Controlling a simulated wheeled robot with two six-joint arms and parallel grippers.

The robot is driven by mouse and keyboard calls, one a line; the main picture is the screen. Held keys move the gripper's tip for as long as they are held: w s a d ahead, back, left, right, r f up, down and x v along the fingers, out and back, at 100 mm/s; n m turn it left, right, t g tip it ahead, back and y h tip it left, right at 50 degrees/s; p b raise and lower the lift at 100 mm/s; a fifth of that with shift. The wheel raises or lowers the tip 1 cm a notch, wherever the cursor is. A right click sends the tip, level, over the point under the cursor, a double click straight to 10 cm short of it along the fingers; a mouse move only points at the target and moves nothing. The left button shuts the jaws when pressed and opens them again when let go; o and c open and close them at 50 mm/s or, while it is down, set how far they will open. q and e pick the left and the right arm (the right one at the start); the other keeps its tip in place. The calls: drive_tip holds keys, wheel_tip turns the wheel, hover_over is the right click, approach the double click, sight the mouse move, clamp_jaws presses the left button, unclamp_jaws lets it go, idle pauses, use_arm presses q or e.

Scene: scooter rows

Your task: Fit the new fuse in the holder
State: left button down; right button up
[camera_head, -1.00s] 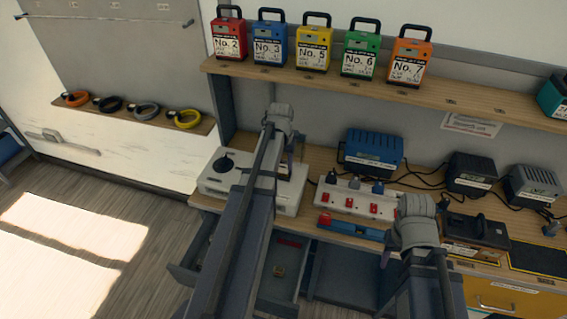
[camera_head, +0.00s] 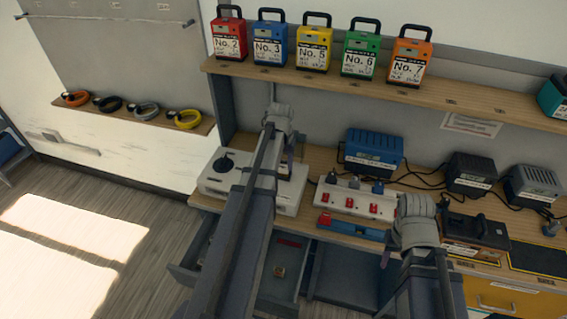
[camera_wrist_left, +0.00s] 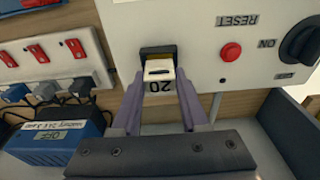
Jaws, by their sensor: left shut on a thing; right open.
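A pale fuse marked 20 (camera_wrist_left: 159,72) is between the two purple fingers of my left gripper (camera_wrist_left: 160,84) in the left wrist view. The gripper is shut on it. The fuse's far end is at the dark holder slot (camera_wrist_left: 157,51) in the white unit (camera_wrist_left: 200,75); I cannot tell how deep it sits. In the head view my left gripper (camera_head: 290,155) is over the right part of the white unit (camera_head: 222,188), and the fuse is hidden there. My right gripper (camera_head: 385,258) is open and empty at the bench front, partly hidden by its arm.
The white unit has a red reset button (camera_wrist_left: 230,52) and a black knob (camera_wrist_left: 301,45). A power strip (camera_head: 340,203) and blue charger (camera_head: 372,148) stand to its right. An open drawer (camera_head: 285,290) lies below. Numbered boxes line the shelf (camera_head: 390,88).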

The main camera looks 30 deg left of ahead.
use_arm(q)
drive_tip(key=shift+f+b, duration=1.1)
idle(0.5)
drive_tip(key=shift+c, duration=1.7)
unclamp_jaws()
drive_tip(key=shift+r, duration=0.15)
drive_tip(key=r+p, duration=0.5)
drive_tip(key=s+r+p, duration=0.1)
drive_tip(key=r+p, duration=0.1)
drive_tip(key=p, duration=0.1)
drive_tip(key=shift+d+r, duration=0.1)
drive_tip(key=shift+r, duration=0.2)
drive_tip(key=shift+d, duration=0.1)
